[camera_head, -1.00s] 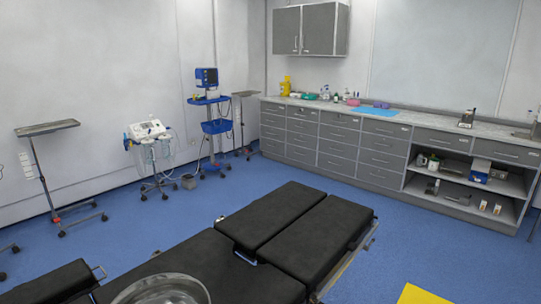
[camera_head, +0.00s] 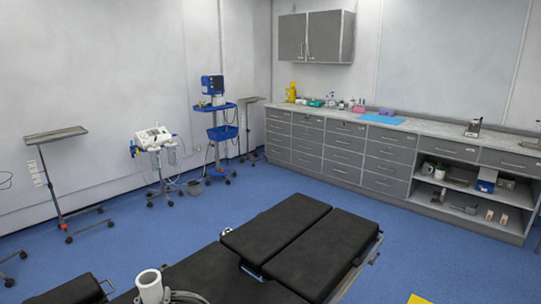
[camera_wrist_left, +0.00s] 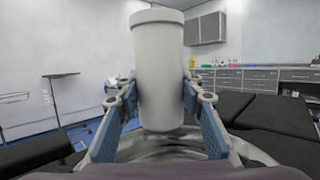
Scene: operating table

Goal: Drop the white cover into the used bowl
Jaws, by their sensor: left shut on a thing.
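The white cover (camera_head: 151,284) is a plain white cylinder, upright at the bottom edge of the head view. It also stands in the middle of the left wrist view (camera_wrist_left: 158,70). My left gripper (camera_wrist_left: 160,90) has a finger on each side of it and is shut on it. The metal bowl (camera_head: 188,296) shows only as part of a grey rim beside the cover, cut off by the frame's bottom edge. In the left wrist view the bowl (camera_wrist_left: 175,147) lies below and behind the cover. My right gripper is out of view.
The black padded operating table (camera_head: 275,235) fills the lower middle. A yellow patch (camera_head: 417,299) shows at the bottom edge. A grey stand (camera_head: 55,134) and medical carts are along the left wall. Drawer cabinets (camera_head: 345,150) line the back. Blue floor between is clear.

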